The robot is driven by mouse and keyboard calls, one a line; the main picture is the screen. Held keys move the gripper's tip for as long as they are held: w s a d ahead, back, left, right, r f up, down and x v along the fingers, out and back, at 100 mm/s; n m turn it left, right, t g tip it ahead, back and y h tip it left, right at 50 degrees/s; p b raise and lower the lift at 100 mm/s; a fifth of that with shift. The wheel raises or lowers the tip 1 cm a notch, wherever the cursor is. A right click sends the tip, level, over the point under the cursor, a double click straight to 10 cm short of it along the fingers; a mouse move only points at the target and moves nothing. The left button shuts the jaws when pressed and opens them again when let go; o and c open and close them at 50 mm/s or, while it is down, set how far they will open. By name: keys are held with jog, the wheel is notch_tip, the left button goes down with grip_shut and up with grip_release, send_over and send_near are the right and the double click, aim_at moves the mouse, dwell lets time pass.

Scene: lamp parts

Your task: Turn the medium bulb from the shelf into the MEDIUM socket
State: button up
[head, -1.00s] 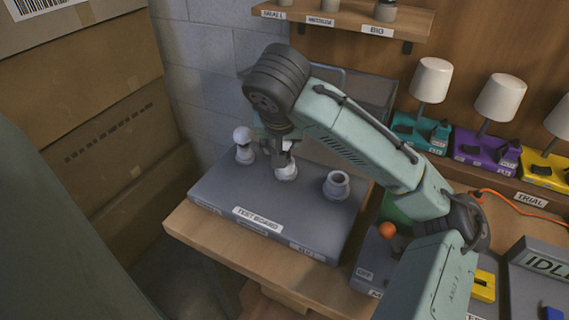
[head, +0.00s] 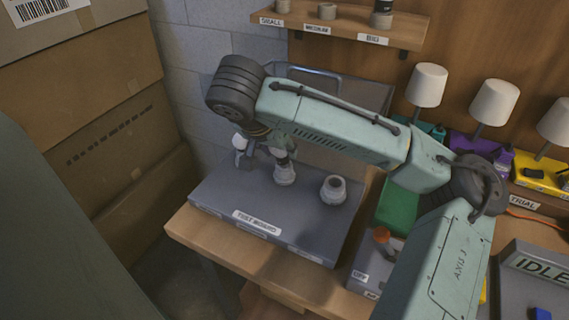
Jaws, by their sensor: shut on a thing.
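The grey test board (head: 215,205) lies on the wooden table, with three sockets in a row. My gripper (head: 279,153) points down at the middle socket (head: 285,174), which I take as the MEDIUM one; its label is too small to read. The gripper is shut on the medium bulb, which is mostly hidden by the fingers and wrist. I cannot tell how deep the bulb sits. A white bulb (head: 239,141) stands at the left socket, partly behind my gripper. The right socket (head: 333,189) is open and empty.
The shelf (head: 345,25) above has small, medium and big places; the medium holder (head: 327,11) shows no bulb. Several white-shaded lamps (head: 427,86) stand at right. Cardboard boxes (head: 95,120) fill the left.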

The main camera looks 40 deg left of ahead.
jog(key=m+h, duration=0.1)
jog(key=m, duration=0.2)
jog(key=m+h, duration=0.2)
jog(key=m, duration=0.1)
jog(key=shift+w+a, duration=0.2)
jog(key=shift+h, duration=0.3)
jog(key=m, duration=0.1)
jog(key=m+h, duration=0.1)
jog(key=m, duration=0.1)
jog(key=m+g+h, duration=0.1)
jog(key=shift+w+a+m, duration=0.1)
jog(key=shift+w+m, duration=0.15)
jog(key=shift+m, duration=0.15)
jog(key=shift+m+g+h, duration=0.5)
jog(key=shift+m+h, duration=0.1)
jog(key=shift+m, duration=0.5)
jog(key=m+g, duration=0.1)
jog(key=m+h, duration=0.1)
jog(key=m, duration=0.1)
jog(key=shift+w+m+g, duration=0.3)
jog(key=shift+g, duration=0.1)
jog(key=m+g, duration=0.1)
jog(key=m, duration=0.2)
jog(key=shift+w+f+g+h, duration=0.1)
jog(key=shift+g+h, duration=0.2)
jog(key=shift+g, duration=0.1)
jog(key=o, duration=0.8)
